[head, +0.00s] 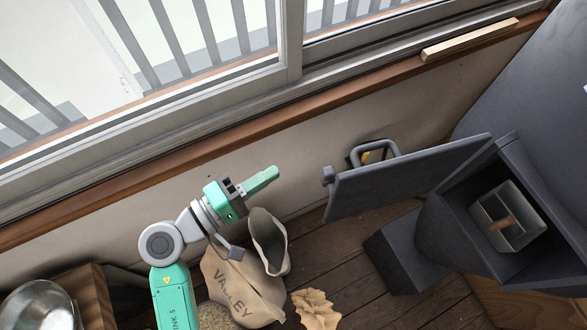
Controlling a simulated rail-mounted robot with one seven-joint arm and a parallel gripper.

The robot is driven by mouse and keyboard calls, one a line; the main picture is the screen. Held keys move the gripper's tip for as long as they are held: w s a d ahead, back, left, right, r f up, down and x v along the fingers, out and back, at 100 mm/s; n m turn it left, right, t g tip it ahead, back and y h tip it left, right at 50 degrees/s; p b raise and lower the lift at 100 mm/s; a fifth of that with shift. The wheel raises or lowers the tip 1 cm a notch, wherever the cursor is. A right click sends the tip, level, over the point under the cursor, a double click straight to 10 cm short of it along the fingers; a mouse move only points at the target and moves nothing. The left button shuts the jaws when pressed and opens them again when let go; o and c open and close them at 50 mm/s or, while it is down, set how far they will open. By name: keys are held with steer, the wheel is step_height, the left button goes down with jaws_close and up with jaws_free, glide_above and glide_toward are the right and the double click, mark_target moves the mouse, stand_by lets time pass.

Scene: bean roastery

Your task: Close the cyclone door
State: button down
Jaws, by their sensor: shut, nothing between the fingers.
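The cyclone door (405,179) is a dark grey panel that stands wide open, swung out to the left from the cyclone's box-shaped opening. A grey bar handle (375,151) shows on its far face, and a small knob sits at its free left end. The cyclone housing (454,235) is dark grey, and a light square container (508,217) with a brown piece in it shows inside. My gripper (272,173) is shut and empty, left of the door's free end and apart from it.
A cloth sack (237,284) marked "VALLEY" stands below my gripper, with a crumpled tan piece (315,309) beside it on the wooden floor. A metal bowl (38,306) is at lower left. A wall and window with a wooden ledge (190,162) run behind.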

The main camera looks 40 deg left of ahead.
steer(key=w+d+p, duration=0.1)
steer(key=w+d, duration=0.4)
steer(key=d, duration=0.1)
steer(key=shift+w, duration=0.3)
steer(key=shift+d, duration=0.1)
